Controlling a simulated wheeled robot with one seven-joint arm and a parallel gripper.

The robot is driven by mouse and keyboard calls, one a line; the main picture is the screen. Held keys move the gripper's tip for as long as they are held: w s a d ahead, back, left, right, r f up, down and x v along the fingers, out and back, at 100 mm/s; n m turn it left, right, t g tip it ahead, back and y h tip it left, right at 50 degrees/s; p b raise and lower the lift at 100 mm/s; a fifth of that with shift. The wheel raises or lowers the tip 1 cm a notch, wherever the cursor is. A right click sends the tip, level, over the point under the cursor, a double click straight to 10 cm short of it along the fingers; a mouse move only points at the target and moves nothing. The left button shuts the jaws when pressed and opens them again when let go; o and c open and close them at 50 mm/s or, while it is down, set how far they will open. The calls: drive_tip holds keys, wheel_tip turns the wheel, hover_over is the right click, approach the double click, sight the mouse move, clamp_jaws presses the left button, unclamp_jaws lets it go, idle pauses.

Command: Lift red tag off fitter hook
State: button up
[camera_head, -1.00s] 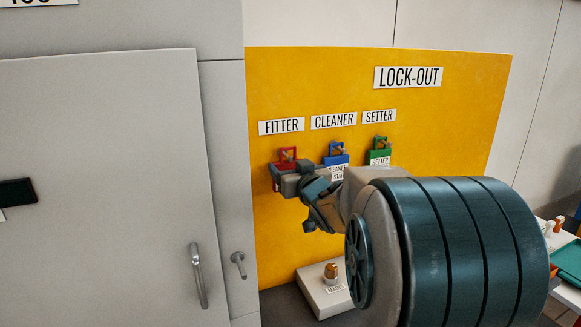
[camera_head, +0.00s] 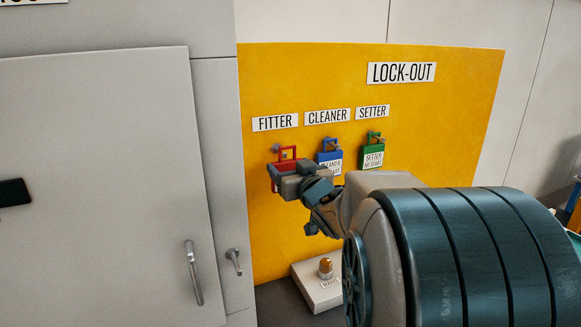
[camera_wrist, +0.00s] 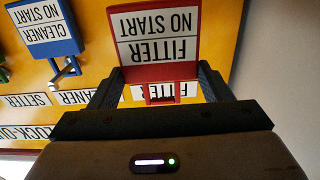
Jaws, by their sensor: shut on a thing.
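The red tag (camera_head: 287,153) has a square loop on top, and its body is mostly hidden by my gripper in the head view. In the wrist view the red tag (camera_wrist: 156,38) shows its white label reading FITTER NO START, upside down. My gripper (camera_wrist: 157,76) is shut on the tag's sides, one finger on each; it also shows in the head view (camera_head: 279,178). The silver fitter hook (camera_head: 276,148) shows at the left of the loop, below the FITTER label (camera_head: 275,122). The loop appears clear of the hook and in front of the board.
A blue tag (camera_head: 329,158) and a green tag (camera_head: 373,155) hang on the yellow lock-out board (camera_head: 440,120) close to the right. A grey box with an orange knob (camera_head: 325,267) stands below. A grey cabinet door (camera_head: 100,170) is at the left.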

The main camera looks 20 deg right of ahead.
drive_tip(key=shift+s, duration=0.1)
drive_tip(key=shift+s+p, duration=0.5)
drive_tip(key=shift+s, duration=2.45)
